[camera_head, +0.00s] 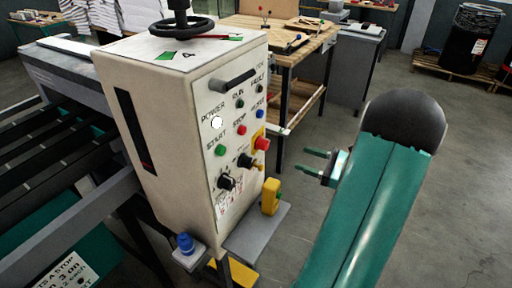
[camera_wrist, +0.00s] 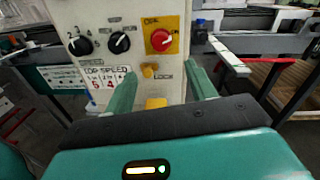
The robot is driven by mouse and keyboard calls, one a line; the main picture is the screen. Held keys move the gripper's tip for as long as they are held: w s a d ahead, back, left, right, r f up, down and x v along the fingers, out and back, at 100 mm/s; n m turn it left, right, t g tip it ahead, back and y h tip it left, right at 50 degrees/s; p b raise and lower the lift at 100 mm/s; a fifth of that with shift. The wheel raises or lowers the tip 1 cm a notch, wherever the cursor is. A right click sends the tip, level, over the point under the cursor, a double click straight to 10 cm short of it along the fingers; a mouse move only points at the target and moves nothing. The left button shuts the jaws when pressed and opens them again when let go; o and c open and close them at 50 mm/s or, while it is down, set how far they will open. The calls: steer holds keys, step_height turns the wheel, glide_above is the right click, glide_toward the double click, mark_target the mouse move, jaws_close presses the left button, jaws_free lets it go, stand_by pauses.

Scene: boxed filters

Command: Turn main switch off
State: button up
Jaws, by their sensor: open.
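The main switch appears to be the red round knob (camera_head: 262,143) on a yellow plate, on the front panel of the cream control cabinet (camera_head: 165,90). In the wrist view the red knob (camera_wrist: 162,40) is ahead, with lettering on its yellow plate and a small yellow lock piece (camera_wrist: 150,70) below. Which way the knob is set is too small to tell. My gripper (camera_head: 306,165) is open and empty, to the right of the panel and apart from it. In the wrist view its two fingers (camera_wrist: 162,76) point toward the panel, below the red knob.
Two black knobs (camera_wrist: 80,45) (camera_wrist: 119,42) sit left of the red one. The panel also has coloured buttons and a grey handle (camera_head: 233,81). A yellow block (camera_head: 270,197) stands on a grey shelf below.

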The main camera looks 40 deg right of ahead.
mark_target(267, 146)
steer(key=x, duration=1.3)
steer(key=shift+w+d, duration=0.1)
steer(key=c, duration=1)
